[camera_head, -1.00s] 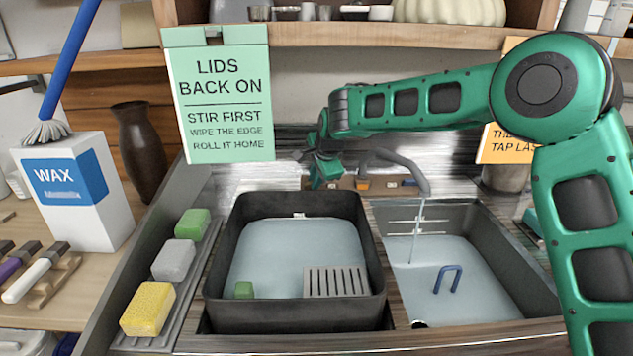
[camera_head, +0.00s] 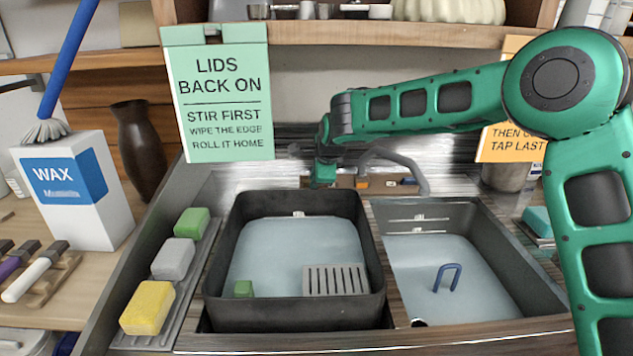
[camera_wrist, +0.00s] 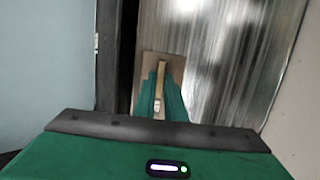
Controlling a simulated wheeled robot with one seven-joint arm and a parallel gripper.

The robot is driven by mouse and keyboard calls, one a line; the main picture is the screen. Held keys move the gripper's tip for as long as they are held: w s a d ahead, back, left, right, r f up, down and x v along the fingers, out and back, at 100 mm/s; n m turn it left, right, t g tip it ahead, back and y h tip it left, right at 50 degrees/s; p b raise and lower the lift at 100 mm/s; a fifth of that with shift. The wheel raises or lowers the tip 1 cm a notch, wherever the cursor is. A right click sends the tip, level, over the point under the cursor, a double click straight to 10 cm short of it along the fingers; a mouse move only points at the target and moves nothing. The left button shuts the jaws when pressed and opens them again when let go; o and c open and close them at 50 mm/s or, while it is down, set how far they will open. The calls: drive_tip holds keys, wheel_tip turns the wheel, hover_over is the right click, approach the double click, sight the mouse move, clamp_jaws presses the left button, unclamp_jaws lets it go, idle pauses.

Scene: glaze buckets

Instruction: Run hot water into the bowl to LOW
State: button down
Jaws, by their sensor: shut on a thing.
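The grey tap spout (camera_head: 405,168) arches over the right basin (camera_head: 480,215), with no stream falling from it. That basin holds pale water and a blue hook-shaped thing (camera_head: 447,277); pale marks (camera_head: 418,219) show on its back wall. The dark tub (camera_head: 375,245) on the left also holds pale water, with a white tag on its back wall. I cannot tell which one is the bowl, nor read LOW. My gripper (camera_head: 322,178) is behind the tub, left of the spout. In the wrist view its fingers (camera_wrist: 160,100) are shut on a tan piece (camera_wrist: 160,72), apparently a tap handle.
A wooden strip with orange and blue parts (camera_head: 375,182) lies behind the basins. Sponges (camera_head: 148,307) line the left ledge; a wax box (camera_head: 75,190) stands beyond. A green sign (camera_head: 222,95) hangs above.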

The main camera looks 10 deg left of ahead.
drive_tip(key=shift+a+r, duration=0.1)
drive_tip(key=c, duration=1.8)
unclamp_jaws()
drive_tip(key=v, duration=1)
drive_tip(key=shift+s+r, duration=0.15)
drive_tip(key=shift+r, duration=0.05)
